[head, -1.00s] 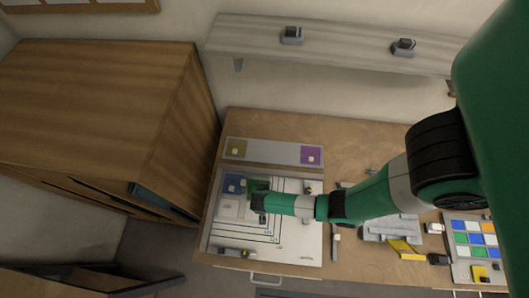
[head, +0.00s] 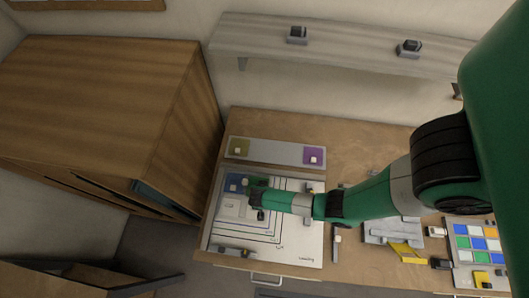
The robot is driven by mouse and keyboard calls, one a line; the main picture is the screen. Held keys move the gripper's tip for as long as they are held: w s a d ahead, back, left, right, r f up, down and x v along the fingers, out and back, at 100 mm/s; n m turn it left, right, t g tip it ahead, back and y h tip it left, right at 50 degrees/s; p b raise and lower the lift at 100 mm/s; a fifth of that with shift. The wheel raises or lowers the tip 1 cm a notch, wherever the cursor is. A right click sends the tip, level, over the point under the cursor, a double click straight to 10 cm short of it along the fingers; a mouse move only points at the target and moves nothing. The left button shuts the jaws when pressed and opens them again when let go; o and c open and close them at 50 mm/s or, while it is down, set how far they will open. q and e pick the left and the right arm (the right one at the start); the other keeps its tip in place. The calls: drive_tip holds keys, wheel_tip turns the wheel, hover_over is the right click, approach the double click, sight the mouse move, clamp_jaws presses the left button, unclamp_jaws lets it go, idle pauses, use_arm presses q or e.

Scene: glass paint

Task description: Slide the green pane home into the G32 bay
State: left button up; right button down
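My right arm reaches in from the right, and its gripper (head: 257,198) is low over the upper left of the white sheet. A small dark green patch (head: 257,182) shows just beyond the gripper and may be the green pane; the arm covers most of it. A blue pane (head: 234,186) with a small pale knob lies directly to its left. I cannot tell whether the fingers are open or shut, or whether they touch the green patch. No G32 label is readable, so I cannot single out that bay. My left gripper is not in view.
A rack of coloured squares (head: 478,243) and a yellow item (head: 408,253) lie right. A wooden cabinet (head: 110,110) stands left.

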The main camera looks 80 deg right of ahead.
drive_tip(key=shift+w+d, duration=0.35)
idle(0.3)
drive_tip(key=shift+w+p, duration=0.15)
drive_tip(key=shift+p, duration=0.3)
idle(0.8)
drive_tip(key=c, duration=0.6)
unclamp_jaws()
drive_tip(key=shift+d, duration=0.1)
wheel_tip(320, 180, up, 5)
drive_tip(key=p, duration=0.5)
drive_tip(key=shift+f+p, duration=0.1)
drive_tip(key=shift+p, duration=0.2)
drive_tip(key=shift+r, duration=1.1)
